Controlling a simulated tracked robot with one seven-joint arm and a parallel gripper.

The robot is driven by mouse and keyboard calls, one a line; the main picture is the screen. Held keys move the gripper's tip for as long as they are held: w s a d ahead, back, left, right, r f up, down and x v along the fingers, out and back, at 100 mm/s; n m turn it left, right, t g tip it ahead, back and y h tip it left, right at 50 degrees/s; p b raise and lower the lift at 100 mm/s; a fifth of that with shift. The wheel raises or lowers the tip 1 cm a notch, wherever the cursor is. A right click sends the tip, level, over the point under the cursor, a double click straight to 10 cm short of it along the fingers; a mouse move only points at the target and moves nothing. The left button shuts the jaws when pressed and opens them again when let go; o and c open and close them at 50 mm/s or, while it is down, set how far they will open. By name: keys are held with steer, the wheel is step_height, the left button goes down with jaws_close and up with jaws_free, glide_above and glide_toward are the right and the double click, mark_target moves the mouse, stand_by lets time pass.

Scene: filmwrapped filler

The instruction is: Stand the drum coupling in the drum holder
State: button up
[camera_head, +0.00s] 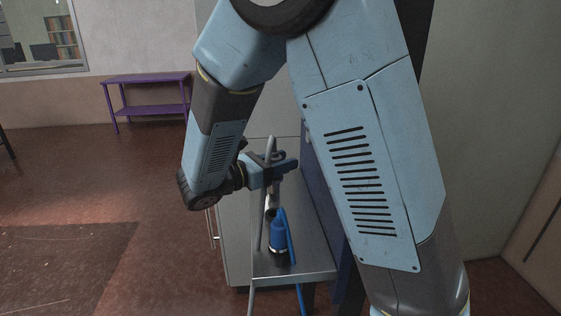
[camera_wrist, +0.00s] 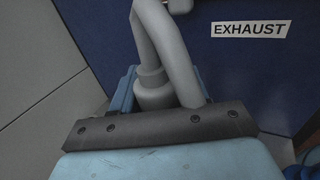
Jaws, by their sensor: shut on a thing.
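My gripper (camera_head: 276,178) is shut on a grey coupling with a bent grey hose, which I take to be the drum coupling (camera_wrist: 155,92). In the wrist view the hose loops up from the coupling and back down beside it. In the head view the coupling hangs above a grey metal shelf, and its lower end is hard to make out. A blue coupling-like body (camera_head: 279,236) with a blue hose stands below my gripper on that shelf, with a dark and light ring at its foot. I cannot make out which part is the drum holder.
The shelf (camera_head: 312,268) is small, with a grey cabinet beside it. A dark blue panel carries an EXHAUST label (camera_wrist: 251,29). Grey and blue hoses hang over the shelf's front edge. A purple table (camera_head: 147,80) stands far off at the left. The floor at left is clear.

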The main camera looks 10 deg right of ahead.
mark_target(275, 188)
steer(key=shift+s+a+r, duration=0.1)
steer(key=shift+s+r, duration=0.3)
steer(key=shift+s, duration=0.25)
steer(key=shift+f, duration=4.75)
steer(key=shift+s+f, duration=0.1)
steer(key=shift+f, duration=0.3)
steer(key=o, duration=1.2)
steer(key=shift+o, duration=0.2)
steer(key=shift+a, duration=0.1)
